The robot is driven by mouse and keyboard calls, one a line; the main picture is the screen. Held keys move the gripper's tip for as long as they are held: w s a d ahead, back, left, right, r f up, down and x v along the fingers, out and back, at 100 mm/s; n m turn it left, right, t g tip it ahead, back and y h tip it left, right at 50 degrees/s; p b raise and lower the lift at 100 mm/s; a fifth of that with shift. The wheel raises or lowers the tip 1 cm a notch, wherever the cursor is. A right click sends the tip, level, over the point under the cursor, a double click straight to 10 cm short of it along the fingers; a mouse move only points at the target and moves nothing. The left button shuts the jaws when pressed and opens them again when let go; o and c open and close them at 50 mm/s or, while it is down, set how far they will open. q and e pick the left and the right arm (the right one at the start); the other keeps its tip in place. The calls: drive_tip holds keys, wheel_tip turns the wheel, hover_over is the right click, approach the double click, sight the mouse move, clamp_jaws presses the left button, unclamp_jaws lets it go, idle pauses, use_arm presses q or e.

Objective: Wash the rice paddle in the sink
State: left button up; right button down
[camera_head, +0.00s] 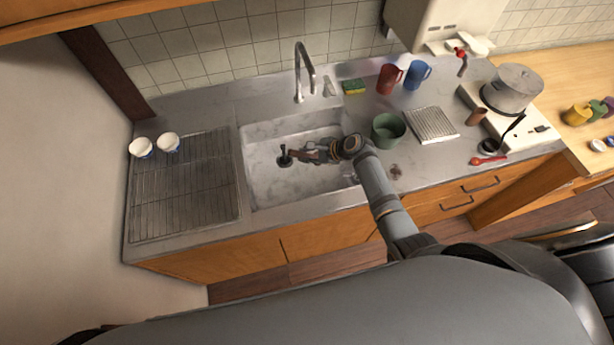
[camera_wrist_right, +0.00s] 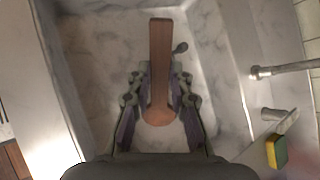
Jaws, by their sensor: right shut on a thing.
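My right gripper (camera_head: 312,154) is over the sink basin, shut on the brown wooden rice paddle. In the right wrist view its fingers (camera_wrist_right: 160,88) close on both sides of the paddle (camera_wrist_right: 160,50). A long flat end points away from the gripper, and a rounded end shows between the fingers. In the head view only a small brown part of the paddle (camera_head: 295,153) shows. The grey sink (camera_head: 262,190) has a dark round fitting (camera_head: 284,158) near its middle. The metal tap (camera_head: 299,70) stands at the back rim. My left gripper is not in view.
A wire rack (camera_head: 183,195) with two white cups (camera_head: 168,142) at its back is left of the sink. A green pot (camera_head: 388,131), red mug (camera_head: 388,79), blue mug (camera_head: 417,73) and ridged board (camera_head: 431,124) stand right. A sponge (camera_head: 353,87) lies behind.

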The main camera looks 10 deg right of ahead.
drive_tip(key=shift+r, duration=2.5)
